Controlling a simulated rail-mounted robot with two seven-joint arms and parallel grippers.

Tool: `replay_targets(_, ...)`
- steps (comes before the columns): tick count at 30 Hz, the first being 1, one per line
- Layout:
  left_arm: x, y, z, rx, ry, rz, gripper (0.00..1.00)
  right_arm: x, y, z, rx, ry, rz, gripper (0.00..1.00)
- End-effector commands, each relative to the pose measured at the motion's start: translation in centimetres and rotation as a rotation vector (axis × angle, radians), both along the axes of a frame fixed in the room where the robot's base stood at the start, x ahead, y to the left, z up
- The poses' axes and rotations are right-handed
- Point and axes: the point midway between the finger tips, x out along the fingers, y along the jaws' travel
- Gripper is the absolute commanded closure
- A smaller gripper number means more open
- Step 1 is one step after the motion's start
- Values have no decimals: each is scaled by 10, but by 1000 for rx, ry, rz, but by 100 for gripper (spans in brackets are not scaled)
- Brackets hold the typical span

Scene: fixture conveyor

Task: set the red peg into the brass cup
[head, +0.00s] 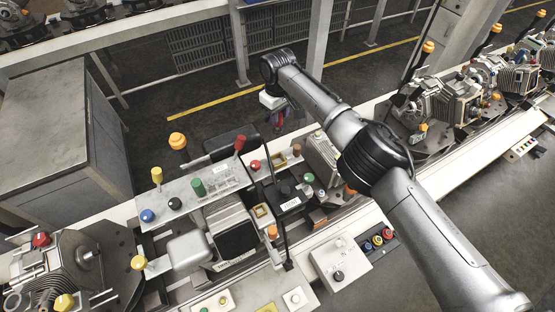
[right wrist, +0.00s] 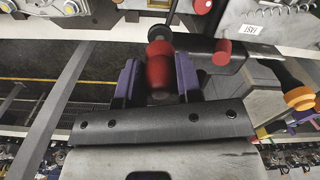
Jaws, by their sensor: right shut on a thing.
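My right gripper (head: 276,117) hangs beyond the back edge of the conveyor in the head view, small and partly hidden by its own wrist. In the right wrist view its purple fingers (right wrist: 158,82) are shut on a red peg (right wrist: 159,66), which has a rounded body and a dark end. Two brass-coloured square rims stand on the fixture: one at the back (head: 278,160) and one nearer the middle (head: 262,211). I cannot tell which is the brass cup. The held peg is apart from both. My left gripper is not in view.
Several coloured knobs and a thin dark upright rod (head: 284,235) crowd the fixture. A white control box (head: 340,260) stands at the front right. The floor behind the conveyor is clear.

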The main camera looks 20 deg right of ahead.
Motion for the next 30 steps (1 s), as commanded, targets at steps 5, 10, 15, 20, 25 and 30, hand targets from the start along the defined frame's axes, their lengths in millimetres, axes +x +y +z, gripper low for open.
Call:
replay_targets(5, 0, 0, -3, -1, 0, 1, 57, 0, 0, -6, 0, 0, 0, 100)
replay_targets(10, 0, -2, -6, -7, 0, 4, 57, 0, 0, -11, 0, 1, -1, 100)
replay_targets(15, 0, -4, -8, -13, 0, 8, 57, 0, 0, -16, 0, 0, -1, 100)
replay_targets(20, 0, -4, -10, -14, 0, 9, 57, 0, 0, -20, 0, 0, -1, 100)
replay_targets(25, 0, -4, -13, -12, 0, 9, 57, 0, 0, -25, 0, 0, -1, 100)
replay_targets(30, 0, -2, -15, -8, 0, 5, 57, 0, 0, -30, 0, -1, 0, 100)
